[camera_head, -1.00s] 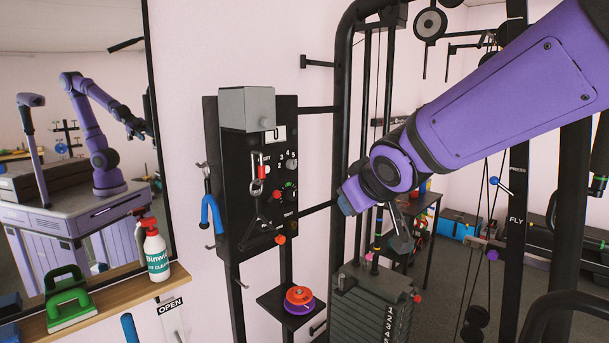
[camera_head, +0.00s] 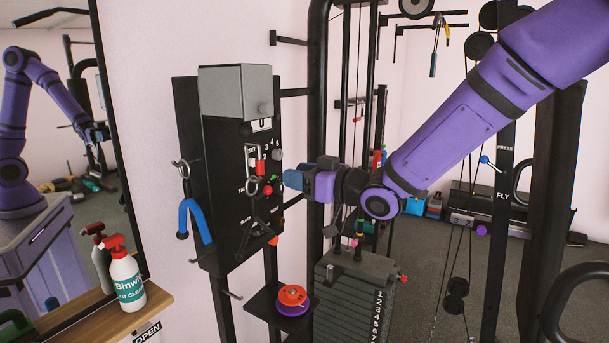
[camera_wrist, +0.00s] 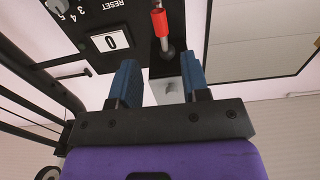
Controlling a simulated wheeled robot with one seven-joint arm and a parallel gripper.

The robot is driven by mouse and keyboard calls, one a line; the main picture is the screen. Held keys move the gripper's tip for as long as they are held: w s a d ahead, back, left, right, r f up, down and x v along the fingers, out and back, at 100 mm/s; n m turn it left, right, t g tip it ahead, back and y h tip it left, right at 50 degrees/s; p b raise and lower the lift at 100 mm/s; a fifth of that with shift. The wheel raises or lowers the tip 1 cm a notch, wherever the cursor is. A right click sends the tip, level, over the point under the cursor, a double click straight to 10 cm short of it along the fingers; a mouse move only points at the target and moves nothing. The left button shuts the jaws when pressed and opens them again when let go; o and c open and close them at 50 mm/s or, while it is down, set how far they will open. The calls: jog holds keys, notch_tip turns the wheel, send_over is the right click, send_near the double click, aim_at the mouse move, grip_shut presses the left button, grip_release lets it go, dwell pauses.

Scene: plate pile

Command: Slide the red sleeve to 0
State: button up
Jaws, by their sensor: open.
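The red sleeve (camera_wrist: 159,22) sits on a metal rod with a dark ball end, at the top middle of the wrist view. In the head view a small red piece (camera_head: 260,166) shows on the front of the black panel (camera_head: 222,172); it looks like the same sleeve. In the head view my gripper (camera_head: 290,180) is just right of the panel front.
A grey box (camera_head: 235,92) with a knob tops the panel. A blue-handled tool (camera_head: 194,218) hangs on its left. An orange and purple round piece (camera_head: 293,300) rests on a small shelf below. A weight stack (camera_head: 350,290) and black frame stand at right. A spray bottle (camera_head: 125,280) is at left.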

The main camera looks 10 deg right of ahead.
aim_at(260, 160)
jog(key=shift+x, duration=5.35)
grip_shut()
jog(key=shift+r, duration=1.15)
jog(key=shift+o, duration=0.7)
grip_release()
jog(key=shift+d, duration=0.1)
